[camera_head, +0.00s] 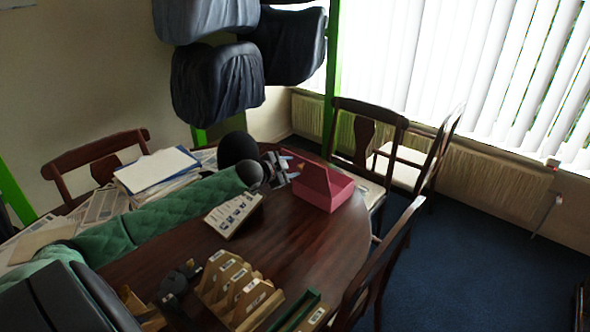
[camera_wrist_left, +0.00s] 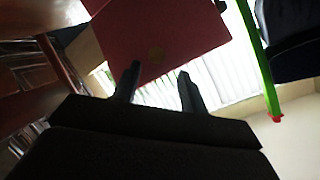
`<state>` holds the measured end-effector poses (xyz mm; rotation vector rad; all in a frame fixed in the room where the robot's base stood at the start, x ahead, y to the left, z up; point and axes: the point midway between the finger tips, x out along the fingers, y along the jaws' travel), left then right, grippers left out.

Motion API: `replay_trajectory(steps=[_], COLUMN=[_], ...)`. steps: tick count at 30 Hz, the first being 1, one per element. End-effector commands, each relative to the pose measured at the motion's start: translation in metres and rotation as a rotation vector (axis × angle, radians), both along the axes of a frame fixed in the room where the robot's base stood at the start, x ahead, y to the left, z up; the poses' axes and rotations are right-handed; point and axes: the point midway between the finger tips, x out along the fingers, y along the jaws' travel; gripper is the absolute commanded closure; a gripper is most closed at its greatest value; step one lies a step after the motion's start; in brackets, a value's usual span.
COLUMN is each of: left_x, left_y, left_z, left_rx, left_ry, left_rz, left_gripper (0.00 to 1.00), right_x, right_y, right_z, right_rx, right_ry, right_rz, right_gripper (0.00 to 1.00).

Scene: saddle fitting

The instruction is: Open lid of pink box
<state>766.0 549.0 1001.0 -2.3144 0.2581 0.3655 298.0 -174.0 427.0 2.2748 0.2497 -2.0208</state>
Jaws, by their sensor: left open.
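The pink box (camera_head: 335,197) sits on the far right part of the brown table. Its lid (camera_head: 308,176) looks raised on the box's left side, next to my gripper. My left gripper (camera_head: 289,168) is open and empty, just left of the lid. In the left wrist view, a dark pink panel (camera_wrist_left: 180,38) with a round gold spot lies beyond my two spread fingers (camera_wrist_left: 158,84). I cannot tell whether a finger touches it. My right gripper is not in view.
A labelled card box (camera_head: 233,214), a wooden divided rack (camera_head: 237,290) and a dark object (camera_head: 178,283) are nearer. Chairs (camera_head: 365,140) surround the table. Bare tabletop (camera_head: 300,245) lies before the pink box.

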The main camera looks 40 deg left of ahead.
Motion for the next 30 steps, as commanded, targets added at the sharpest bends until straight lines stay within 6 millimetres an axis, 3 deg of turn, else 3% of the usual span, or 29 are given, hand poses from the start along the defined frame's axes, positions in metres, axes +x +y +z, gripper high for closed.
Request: replay_trajectory(steps=[15,22,30], left_x=[-0.01,-0.003,0.01], left_y=[0.0,0.011,0.043], left_z=[0.003,0.003,0.001], left_rx=[0.0,0.036,0.209], left_ry=[0.001,-0.063,-0.316], left_rz=[-0.001,-0.023,-0.139], left_gripper=[0.57,1.0,1.0], right_x=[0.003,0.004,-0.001], right_y=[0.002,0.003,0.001], right_z=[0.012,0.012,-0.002], right_rx=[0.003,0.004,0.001], right_ry=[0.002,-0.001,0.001], right_rz=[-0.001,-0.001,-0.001], right_gripper=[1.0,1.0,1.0])
